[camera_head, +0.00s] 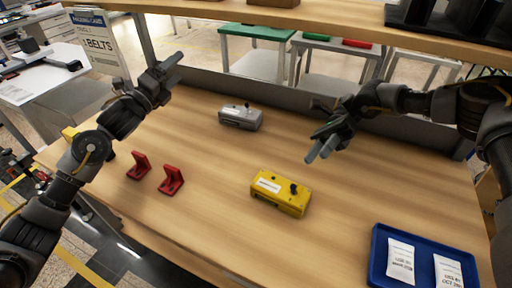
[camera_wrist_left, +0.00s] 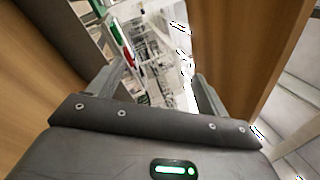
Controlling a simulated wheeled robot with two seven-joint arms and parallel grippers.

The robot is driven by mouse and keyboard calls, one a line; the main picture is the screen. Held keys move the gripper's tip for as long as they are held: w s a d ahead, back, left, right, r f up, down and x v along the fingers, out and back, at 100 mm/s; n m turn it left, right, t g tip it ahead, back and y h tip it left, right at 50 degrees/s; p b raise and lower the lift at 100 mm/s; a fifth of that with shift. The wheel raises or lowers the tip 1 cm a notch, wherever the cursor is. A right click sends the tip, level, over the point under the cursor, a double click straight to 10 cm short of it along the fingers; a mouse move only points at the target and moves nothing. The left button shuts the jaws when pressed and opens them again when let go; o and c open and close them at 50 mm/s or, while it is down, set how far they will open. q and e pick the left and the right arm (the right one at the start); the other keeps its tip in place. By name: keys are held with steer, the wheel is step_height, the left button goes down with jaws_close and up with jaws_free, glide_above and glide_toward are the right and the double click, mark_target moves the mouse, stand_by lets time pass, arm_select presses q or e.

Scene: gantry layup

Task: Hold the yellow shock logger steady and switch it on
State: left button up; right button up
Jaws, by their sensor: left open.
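The yellow shock logger (camera_head: 281,193) lies on the wooden bench near the middle, with a white label and a black knob or switch on top. My left gripper (camera_head: 174,68) is open and empty, raised over the far left of the bench, well away from the logger. Its two fingers also show apart in the left wrist view (camera_wrist_left: 160,85), with nothing between them. My right gripper (camera_head: 320,153) is above and to the right of the logger, apart from it. Its two fingertips look separated, with nothing seen between them.
A grey box (camera_head: 240,118) with a similar knob stands behind the logger. Two red brackets (camera_head: 171,181) stand at the left. A blue tray (camera_head: 375,262) with white labelled packets is at the front right. A shelf (camera_head: 350,22) spans above the back. Bench around the logger is clear.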

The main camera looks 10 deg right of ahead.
arm_select(q)
steer(key=s+d+m+g+h, duration=0.1)
steer(key=s+d+m+g, duration=0.15)
steer(key=d, duration=0.25)
steer(key=s+d+r+m+g+h, duration=0.1)
steer(key=s+d+m+g+h, duration=0.1)
steer(key=d+m+g, duration=0.3)
steer(key=s+d+m+g+h, duration=0.1)
steer(key=s+d+m, duration=0.15)
steer(key=d, duration=0.35)
arm_select(e)
steer(key=shift+d, duration=0.1)
arm_select(q)
steer(key=m+g+y, duration=1)
steer(key=m+y, duration=0.4)
steer(key=m, duration=0.5)
glide_above(275, 184)
steer(key=w+a, duration=0.2)
steer(key=a, duration=0.1)
steer(key=f, duration=0.7)
steer(key=shift+w, duration=0.2)
steer(key=x, duration=1)
steer(key=shift+s+d+f, duration=0.25)
steer(key=shift+d+f, duration=0.05)
steer(key=shift+d, duration=0.05)
steer(key=c, duration=1.2)
steer(key=shift+o, duration=0.2)
arm_select(e)
steer(key=shift+c, duration=0.3)
